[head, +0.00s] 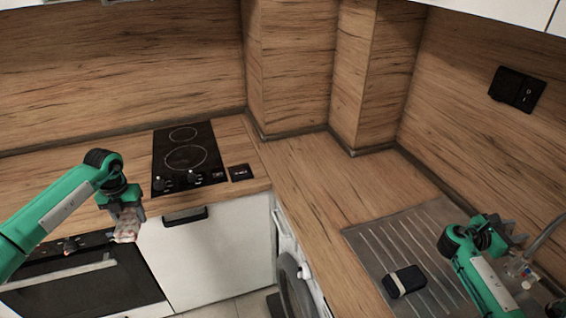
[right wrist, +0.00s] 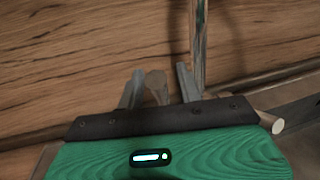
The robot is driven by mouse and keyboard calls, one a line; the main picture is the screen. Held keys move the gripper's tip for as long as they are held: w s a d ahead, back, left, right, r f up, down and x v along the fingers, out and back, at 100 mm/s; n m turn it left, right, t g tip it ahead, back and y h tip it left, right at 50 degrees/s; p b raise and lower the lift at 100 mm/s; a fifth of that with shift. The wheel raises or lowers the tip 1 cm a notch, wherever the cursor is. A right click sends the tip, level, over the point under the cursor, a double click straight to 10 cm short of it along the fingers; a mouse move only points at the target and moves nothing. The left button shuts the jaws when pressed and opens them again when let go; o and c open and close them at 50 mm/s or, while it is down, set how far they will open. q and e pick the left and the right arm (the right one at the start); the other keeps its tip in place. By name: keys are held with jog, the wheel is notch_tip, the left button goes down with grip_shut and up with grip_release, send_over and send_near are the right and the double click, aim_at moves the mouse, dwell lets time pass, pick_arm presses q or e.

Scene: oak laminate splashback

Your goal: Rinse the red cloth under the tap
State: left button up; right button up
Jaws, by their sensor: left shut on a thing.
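My left gripper (head: 126,212) is shut on a small, crumpled, pale thing with reddish marks (head: 126,230), in front of the counter above the oven. It may be the cloth; no plainly red cloth shows. My right gripper (head: 520,242) is beside the tap (head: 547,232) at the right edge of the head view. In the right wrist view its two fingers (right wrist: 158,88) stand apart, with a blurred beige shape between or behind them. The tap's metal pipe (right wrist: 199,45) rises just right of the fingers. The sink bowl is hardly visible.
A dark block-like object (head: 404,281) lies on the ribbed metal drainboard (head: 372,243). A black hob (head: 188,158) is set in the left counter. A socket (head: 517,88) is on the right wall. The corner worktop (head: 320,180) is clear.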

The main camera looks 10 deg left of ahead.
pick_arm(q)
jog(key=shift+a, duration=0.1)
pick_arm(e)
jog(key=shift+w+d, duration=0.1)
jog(key=shift+d, duration=0.2)
pick_arm(q)
jog(key=shift+r, duration=0.1)
pick_arm(e)
grip_shut()
pick_arm(q)
jog(key=shift+f+b, duration=0.45)
jog(key=shift+f, duration=0.05)
pick_arm(e)
jog(key=shift+a+f, duration=0.2)
jog(key=shift+f, duration=0.1)
pick_arm(q)
jog(key=shift+f+b, duration=0.8)
pick_arm(e)
jog(key=shift+s+a+f+t+h, duration=0.3)
jog(key=shift+s+a+h, duration=0.15)
jog(key=shift+h, duration=0.45)
pick_arm(q)
jog(key=shift+f+b, duration=0.4)
pick_arm(e)
jog(key=shift+s+a+m+h, duration=0.1)
jog(key=shift+a+m+h, duration=0.3)
jog(key=shift+h, duration=0.2)
jog(key=shift+r, duration=0.1)
